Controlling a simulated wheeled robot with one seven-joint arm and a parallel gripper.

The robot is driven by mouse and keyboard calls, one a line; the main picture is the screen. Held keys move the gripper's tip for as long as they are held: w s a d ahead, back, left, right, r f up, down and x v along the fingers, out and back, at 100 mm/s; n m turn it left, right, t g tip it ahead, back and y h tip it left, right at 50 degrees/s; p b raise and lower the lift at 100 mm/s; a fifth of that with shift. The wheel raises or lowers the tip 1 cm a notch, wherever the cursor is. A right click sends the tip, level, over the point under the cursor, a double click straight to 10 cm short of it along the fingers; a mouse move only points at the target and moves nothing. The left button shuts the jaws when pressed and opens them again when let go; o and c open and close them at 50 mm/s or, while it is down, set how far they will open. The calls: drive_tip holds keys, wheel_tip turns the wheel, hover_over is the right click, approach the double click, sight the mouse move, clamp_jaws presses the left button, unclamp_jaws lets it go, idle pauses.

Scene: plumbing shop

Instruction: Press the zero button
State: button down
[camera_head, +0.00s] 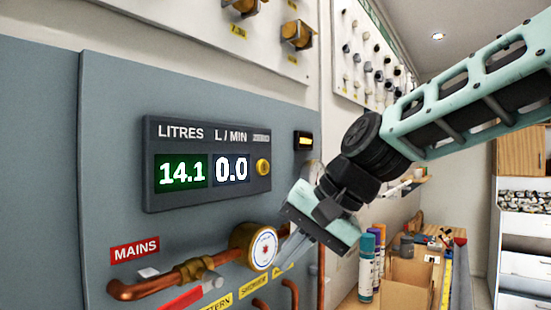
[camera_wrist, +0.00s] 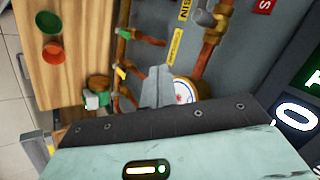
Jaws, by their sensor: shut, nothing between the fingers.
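The zero button (camera_head: 263,167) is a round yellow button at the right end of the dark meter display (camera_head: 207,193), under a small ZERO label. The display reads 14.1 litres and 0.0 L/min. My gripper (camera_head: 284,257) is shut and empty, below and right of the button in the head view, with its fingers pointing down and left near the round flow meter (camera_head: 262,249). In the wrist view my shut fingers (camera_wrist: 157,78) overlap the white flow meter face (camera_wrist: 184,91). Part of the display (camera_wrist: 297,118) shows at the right edge there; the button is not visible in that view.
Copper pipes (camera_head: 170,283) run along the panel's lower part, with a red lever (camera_head: 181,299). A yellow indicator (camera_head: 304,141) sits right of the display. A bench with spray cans (camera_head: 367,262) and a cardboard box (camera_head: 405,285) stands at the right.

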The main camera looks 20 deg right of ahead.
drive_tip(key=w+d+r+m+t, duration=0.2)
drive_tip(key=d+r, duration=0.3)
drive_tip(key=r, duration=0.4)
drive_tip(key=w+d+r+m+t+p, duration=0.1)
drive_tip(key=w+d+r+m+t, duration=0.2)
drive_tip(key=r, duration=0.6)
drive_tip(key=shift+d+m+y, duration=0.4)
drive_tip(key=shift+d+m, duration=0.2)
drive_tip(key=shift+d, duration=0.5)
drive_tip(key=p, duration=0.3)
approach(264, 171)
wheel_tip(264, 171, down, 3)
drive_tip(key=w+a+p, duration=0.1)
drive_tip(key=w, duration=0.1)
drive_tip(key=w+a+p, duration=0.1)
drive_tip(key=shift+w+a, duration=0.3)
drive_tip(key=shift+w, duration=0.05)
drive_tip(key=shift+w+a+f+p, duration=0.1)
drive_tip(key=shift+w+a+p, duration=0.2)
drive_tip(key=shift+w, duration=0.1)
